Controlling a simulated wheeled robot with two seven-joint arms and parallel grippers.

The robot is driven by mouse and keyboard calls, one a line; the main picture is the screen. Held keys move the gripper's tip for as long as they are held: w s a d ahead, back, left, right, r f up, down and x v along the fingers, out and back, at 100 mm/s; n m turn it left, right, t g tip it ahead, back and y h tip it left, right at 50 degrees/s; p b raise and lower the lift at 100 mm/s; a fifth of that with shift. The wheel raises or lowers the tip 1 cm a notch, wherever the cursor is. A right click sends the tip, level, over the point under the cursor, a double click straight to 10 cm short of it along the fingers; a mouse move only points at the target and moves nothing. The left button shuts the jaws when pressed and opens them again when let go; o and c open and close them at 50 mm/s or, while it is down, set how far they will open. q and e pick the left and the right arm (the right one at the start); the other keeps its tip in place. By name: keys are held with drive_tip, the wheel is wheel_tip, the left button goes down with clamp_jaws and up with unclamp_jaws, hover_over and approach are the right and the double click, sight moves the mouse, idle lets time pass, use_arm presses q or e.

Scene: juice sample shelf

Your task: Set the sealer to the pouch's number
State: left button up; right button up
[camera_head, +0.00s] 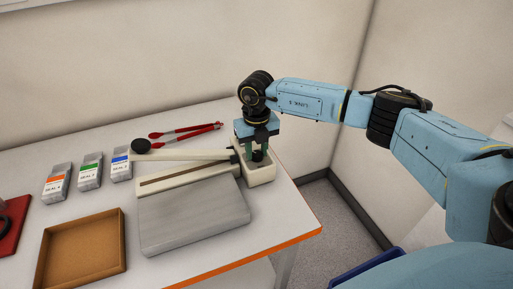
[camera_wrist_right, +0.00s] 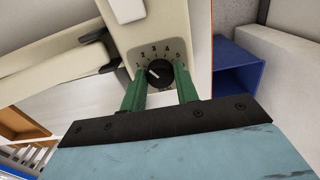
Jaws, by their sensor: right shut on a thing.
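The cream sealer stands near the table's right end in the head view, with its long arm (camera_head: 185,156) and control box (camera_head: 262,174). My right gripper (camera_head: 258,153) reaches down over this box. In the right wrist view my gripper's green fingers (camera_wrist_right: 160,88) are shut on the black dial (camera_wrist_right: 159,73). Numbers 1 to 5 run around the dial; its white mark points up and left, toward the low numbers.
A brown tray (camera_head: 121,240) lies at the front left of the table. Red-handled tongs (camera_head: 187,131) lie behind the sealer. A grey plate (camera_head: 190,215) is in front of it. A red item (camera_head: 10,235) is at the left edge. A blue bin (camera_wrist_right: 238,70) stands beyond the table's edge.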

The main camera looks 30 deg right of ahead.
sight(256, 153)
idle(0.4)
drive_tip(key=o, duration=1)
drive_tip(key=shift+c, duration=0.2)
wheel_tip(256, 153, up, 14)
drive_tip(key=shift+f+b, duration=0.25)
drive_tip(key=shift+b, duration=0.2)
drive_tip(key=shift+f, duration=0.1)
